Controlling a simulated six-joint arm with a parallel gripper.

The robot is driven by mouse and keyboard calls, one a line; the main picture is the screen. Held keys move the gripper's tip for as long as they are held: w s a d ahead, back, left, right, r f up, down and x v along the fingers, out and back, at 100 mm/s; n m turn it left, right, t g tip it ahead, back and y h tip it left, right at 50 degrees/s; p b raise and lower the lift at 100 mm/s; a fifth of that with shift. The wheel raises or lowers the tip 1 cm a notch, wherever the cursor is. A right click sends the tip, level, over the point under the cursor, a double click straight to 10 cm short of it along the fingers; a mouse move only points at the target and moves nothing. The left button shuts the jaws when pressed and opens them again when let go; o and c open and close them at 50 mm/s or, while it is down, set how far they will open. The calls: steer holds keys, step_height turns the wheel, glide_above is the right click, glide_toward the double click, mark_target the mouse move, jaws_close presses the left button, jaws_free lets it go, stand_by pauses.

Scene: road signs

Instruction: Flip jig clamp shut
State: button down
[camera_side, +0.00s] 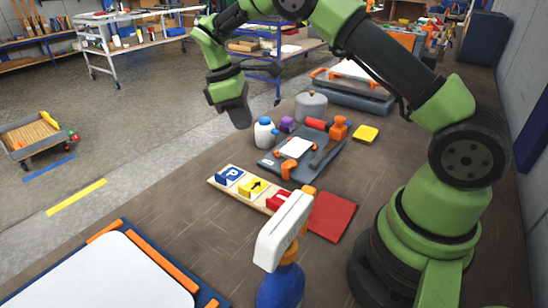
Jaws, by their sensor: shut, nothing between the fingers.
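A dark grey jig (270,160) lies on the brown table near the middle. A white blank plate (296,148) sits on it, with small orange blocks beside it. A dark bar (325,152) lies along the jig's right side; I cannot tell whether it is the clamp's arm. A red handle (317,124) and an orange block (338,128) show at the jig's far end. The clamp's exact position is too small to tell. My gripper (240,122) points down, shut and empty, to the left of the jig and apart from it.
A white bottle with a blue cap (264,133) stands between my gripper and the jig. A sign rack (215,182), red mat (331,216) and spray bottle (281,285) are in front. A grey rounded weight (310,107) and yellow block (366,134) stand behind.

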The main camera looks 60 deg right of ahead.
mark_target(286, 168)
steer(key=x, duration=0.9)
steer(key=shift+s+d+f, duration=0.1)
steer(key=shift+s+f, duration=0.1)
steer(key=shift+f, duration=0.15)
steer(key=shift+s+d+f, duration=0.15)
steer(key=shift+s+d, duration=0.25)
steer(key=shift+s, duration=0.2)
steer(key=shift+s+d+f, duration=0.1)
steer(key=shift+s+d, duration=0.3)
steer(key=shift+s, duration=0.2)
steer(key=shift+s+d+f, duration=0.15)
steer(key=shift+s+d, duration=0.1)
steer(key=shift+s, duration=0.1)
steer(key=shift+s+n, duration=0.6)
steer(key=shift+n, duration=0.5)
steer(key=shift+s+d+n+t+h, duration=0.15)
steer(key=shift+s+n+t+h, duration=0.35)
steer(key=shift+n, duration=0.6)
steer(key=s+n, duration=0.1)
steer(key=n, duration=0.1)
steer(key=s+d+n, duration=0.1)
steer(key=n, duration=0.1)
steer(key=shift+s+d+t, duration=0.1)
steer(key=shift+t, duration=0.3)
steer(key=shift+s+d+n, duration=0.15)
steer(key=shift+n, duration=0.25)
steer(key=shift+s+d, duration=0.55)
steer(key=shift+d, duration=0.15)
steer(key=shift+s+d, duration=0.15)
steer(key=shift+d, duration=0.05)
